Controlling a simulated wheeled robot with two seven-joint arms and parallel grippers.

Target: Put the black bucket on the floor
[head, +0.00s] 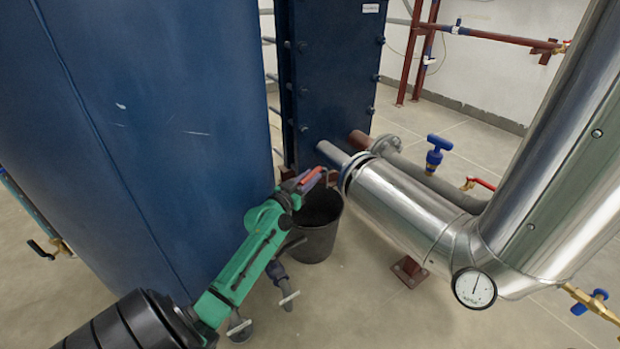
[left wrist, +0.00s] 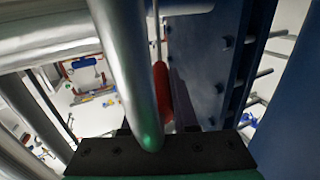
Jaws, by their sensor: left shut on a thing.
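The black bucket (head: 318,240) is upright in the head view, beside the blue plate exchanger and below the end of the silver pipe. I cannot tell whether its base touches the floor. My left gripper (head: 308,182) comes in from the lower left and is at the bucket's rim. It is shut on a slim red handle, also seen in the left wrist view as a red handle (left wrist: 162,92). I cannot clearly see how this handle joins the bucket. The gripper hides part of the bucket's left rim. My right gripper is not in view.
A large blue panel (head: 150,130) fills the left side. The shiny pipe (head: 410,205) with a gauge (head: 474,288) runs close to the bucket on the right. A pipe foot (head: 409,271) stands on the floor. Bare floor (head: 360,310) lies in front of the bucket.

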